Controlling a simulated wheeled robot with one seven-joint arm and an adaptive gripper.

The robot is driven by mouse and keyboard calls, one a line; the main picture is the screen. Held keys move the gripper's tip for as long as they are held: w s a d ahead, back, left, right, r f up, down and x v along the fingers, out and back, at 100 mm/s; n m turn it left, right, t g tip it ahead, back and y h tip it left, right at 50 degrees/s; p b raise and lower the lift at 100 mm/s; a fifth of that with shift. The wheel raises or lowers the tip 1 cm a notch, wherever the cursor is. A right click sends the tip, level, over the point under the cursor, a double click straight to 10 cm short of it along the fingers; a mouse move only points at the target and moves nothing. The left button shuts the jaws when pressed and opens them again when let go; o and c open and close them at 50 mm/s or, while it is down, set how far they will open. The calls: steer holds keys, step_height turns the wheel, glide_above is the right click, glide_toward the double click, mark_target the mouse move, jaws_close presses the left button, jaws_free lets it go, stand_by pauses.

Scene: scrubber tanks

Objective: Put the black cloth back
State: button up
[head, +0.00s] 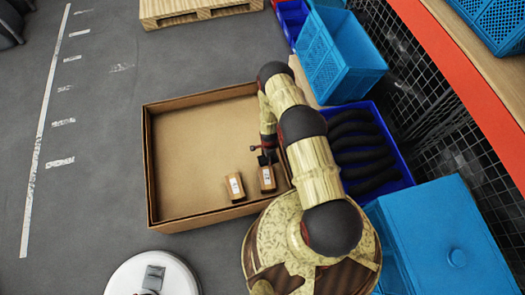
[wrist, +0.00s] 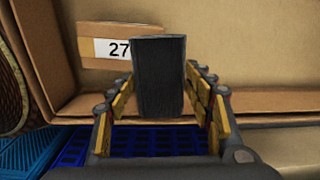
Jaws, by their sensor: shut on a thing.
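My gripper (head: 265,156) is over the right part of a large open cardboard box (head: 150,165), near its right wall. In the wrist view its two yellow-padded fingers (wrist: 160,92) are shut on the black cloth (wrist: 160,65), which looks like a dark, upright, block-like roll. In the head view the cloth is too small and too hidden by my arm to make out clearly. A blue crate (head: 408,180) right of the box holds several black rolls (head: 362,145) lying side by side.
Two small brown boxes with white labels, the left one (head: 235,187) and the right one (head: 267,179), stand in the cardboard box near my gripper. A tall blue crate (head: 335,60) stands behind, a blue lidded bin (head: 440,240) at lower right. The box's left half is clear.

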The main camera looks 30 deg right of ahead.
steer(key=shift+d+f, duration=0.1)
steer(key=shift+f, duration=0.35)
steer(key=w+d+f+b, duration=0.1)
steer(key=w+f+b, duration=0.1)
steer(key=w+f, duration=0.1)
steer(key=w+d+f+b, duration=0.1)
steer(key=w+f+b, duration=0.2)
steer(key=w, duration=0.2)
steer(key=w+d+f+b, duration=0.1)
steer(key=w+f+b, duration=0.1)
steer(key=w, duration=0.3)
steer(key=shift+f, duration=0.75)
steer(key=shift+w+f+b, duration=0.2)
steer(key=shift+b, duration=0.2)
step_height(320, 180, down, 3)
steer(key=shift+f+b, duration=0.1)
steer(key=shift+b, duration=0.6)
steer(key=o, duration=1.2)
